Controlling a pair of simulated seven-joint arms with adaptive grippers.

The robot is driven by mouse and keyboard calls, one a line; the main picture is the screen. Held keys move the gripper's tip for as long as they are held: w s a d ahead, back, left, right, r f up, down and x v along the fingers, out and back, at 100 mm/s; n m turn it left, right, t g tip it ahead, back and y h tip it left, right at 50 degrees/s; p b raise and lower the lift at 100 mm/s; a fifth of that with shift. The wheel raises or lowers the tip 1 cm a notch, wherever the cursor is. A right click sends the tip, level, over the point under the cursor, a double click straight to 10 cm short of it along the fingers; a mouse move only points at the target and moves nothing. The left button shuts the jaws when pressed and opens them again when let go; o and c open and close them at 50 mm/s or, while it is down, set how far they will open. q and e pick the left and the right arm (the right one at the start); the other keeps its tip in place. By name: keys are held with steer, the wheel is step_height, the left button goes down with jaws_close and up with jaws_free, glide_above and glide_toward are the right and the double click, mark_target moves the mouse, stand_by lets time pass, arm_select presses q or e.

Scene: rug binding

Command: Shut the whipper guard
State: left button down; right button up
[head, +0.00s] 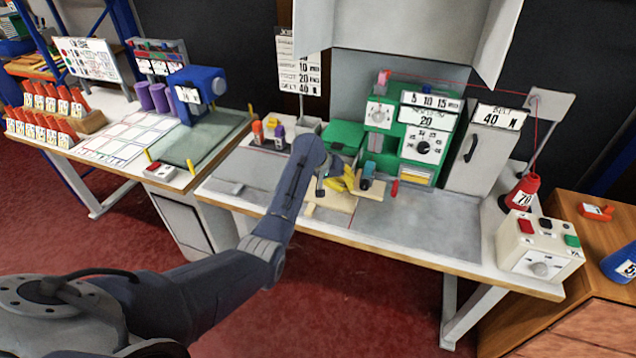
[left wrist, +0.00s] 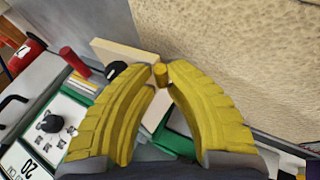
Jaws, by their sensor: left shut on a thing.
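The green machine (head: 415,125) with dials and a "20" plate stands at the back of the right bench; I take it for the whipper. My left gripper (head: 350,183) is in front of it, low over the bench. In the left wrist view, its yellow fingers (left wrist: 162,86) are closed at the tips on a small yellow knob (left wrist: 161,73). A cream bar (left wrist: 120,52) lies right beside the knob. I cannot tell for sure which part is the guard or how far it stands open; my arm and fingers hide part of that area. My right gripper is out of view.
A beige rug piece (head: 330,200) lies under the gripper; its texture also shows in the left wrist view (left wrist: 240,50). A red peg (head: 394,189) stands close by on the right. A control box (head: 540,245) and a red cone (head: 524,190) occupy the bench's right end. The grey mat (head: 440,225) is clear.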

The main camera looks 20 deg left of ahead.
arm_select(q)
steer(key=shift+w+a, duration=0.1)
steer(key=shift+a, duration=0.2)
steer(key=shift+d+r+h, duration=0.1)
steer(key=shift+d+h, duration=0.2)
steer(key=shift+h, duration=0.2)
steer(key=c, duration=1.5)
jaws_free()
steer(key=shift+o, duration=0.5)
steer(key=shift+d, duration=0.1)
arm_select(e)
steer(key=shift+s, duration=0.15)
arm_select(q)
steer(key=v, duration=1.2)
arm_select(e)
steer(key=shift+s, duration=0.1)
arm_select(q)
steer(key=shift+o, duration=0.2)
